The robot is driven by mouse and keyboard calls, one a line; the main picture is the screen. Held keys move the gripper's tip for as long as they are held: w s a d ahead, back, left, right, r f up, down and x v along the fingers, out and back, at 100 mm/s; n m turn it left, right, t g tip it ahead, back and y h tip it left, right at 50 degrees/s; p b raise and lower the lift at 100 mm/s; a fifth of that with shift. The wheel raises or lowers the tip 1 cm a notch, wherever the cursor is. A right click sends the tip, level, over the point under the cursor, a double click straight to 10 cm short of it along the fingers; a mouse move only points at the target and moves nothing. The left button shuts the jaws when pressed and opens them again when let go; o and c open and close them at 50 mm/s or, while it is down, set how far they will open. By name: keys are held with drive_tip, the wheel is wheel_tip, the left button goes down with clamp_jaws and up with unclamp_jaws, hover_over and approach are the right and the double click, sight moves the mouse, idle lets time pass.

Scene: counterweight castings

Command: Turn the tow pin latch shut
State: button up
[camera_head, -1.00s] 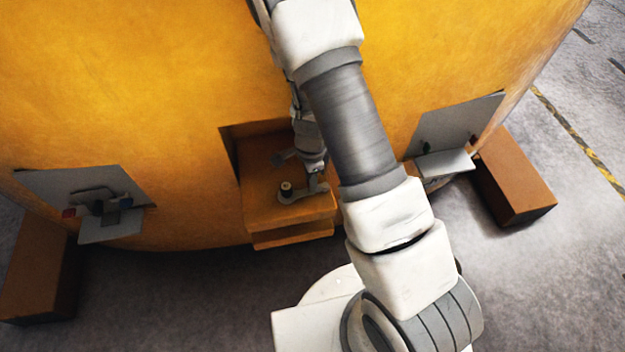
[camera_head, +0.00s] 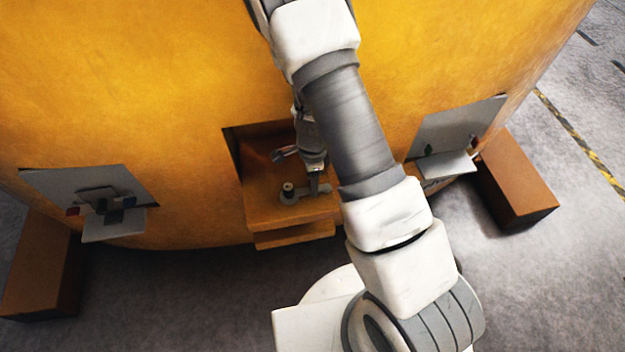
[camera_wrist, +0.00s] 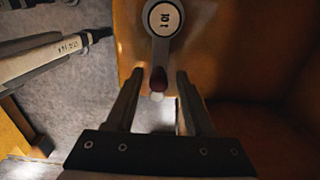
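The tow pin latch is a grey lever on a round pivot (camera_head: 288,192), lying on the brown ledge of a recess in the large yellow casting. In the wrist view its marked round cap (camera_wrist: 163,18) is at the top, and the arm runs down to a dark red knob (camera_wrist: 158,80) with a pale end. My gripper (camera_wrist: 159,76) is open, with the knob between its fingertips. In the head view my gripper (camera_head: 314,190) is above the lever's right part.
The recess (camera_head: 238,150) has orange walls around my gripper. Grey panels with small shelves flank it at left (camera_head: 60,185) and right (camera_head: 440,130). Brown blocks stand at left (camera_head: 40,270) and right (camera_head: 518,180). A grey labelled bar (camera_wrist: 40,65) lies left in the wrist view.

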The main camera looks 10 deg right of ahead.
drive_tip(key=shift+r, duration=0.1)
wheel_tip(320, 180, up, 17)
drive_tip(key=p, duration=0.4)
drive_tip(key=shift+r, duration=0.2)
idle(0.5)
drive_tip(key=s+r+n+t+y, duration=0.1)
drive_tip(key=s+r+n, duration=0.25)
drive_tip(key=r, duration=0.45)
drive_tip(key=s+r+n+t+y, duration=0.1)
drive_tip(key=s+r+n, duration=0.2)
drive_tip(key=r+n, duration=0.35)
drive_tip(key=s+d+r+n+t+h, duration=0.2)
drive_tip(key=s+d+r+n+t, duration=0.1)
drive_tip(key=s+r+n, duration=0.5)
drive_tip(key=shift+s+d+r+t, duration=0.3)
drive_tip(key=shift+s+r, duration=0.95)
drive_tip(key=shift+s, duration=0.35)
